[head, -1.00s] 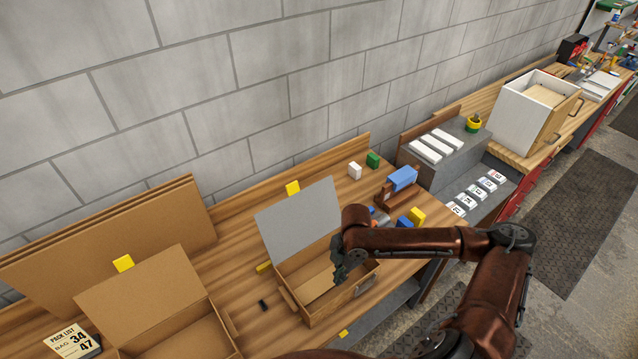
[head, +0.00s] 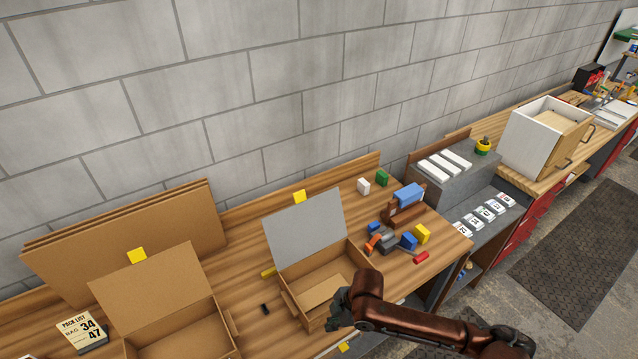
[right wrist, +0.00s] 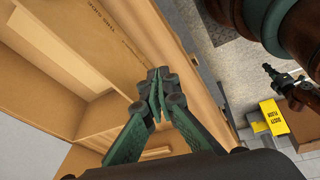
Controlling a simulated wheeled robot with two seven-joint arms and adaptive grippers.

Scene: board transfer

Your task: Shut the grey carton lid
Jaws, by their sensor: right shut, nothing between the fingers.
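The grey carton lid (head: 305,232) stands raised and tilted back at the rear of its brown carton (head: 290,300) in the head view. The carton is open, and the floor inside it shows. My right gripper (head: 335,318) is at the carton's front right corner, partly hidden by my own arm. In the right wrist view the gripper (right wrist: 156,98) is shut and empty, its fingertips together beside cardboard walls. I cannot tell whether it touches the carton.
Another open carton (head: 150,280) with a brown lid stands to the left, beside a pack list card (head: 82,332). Flat cardboard sheets (head: 130,235) lean on the wall. Coloured blocks (head: 408,240) and a blue-topped brown holder (head: 408,200) lie right of the grey-lidded carton.

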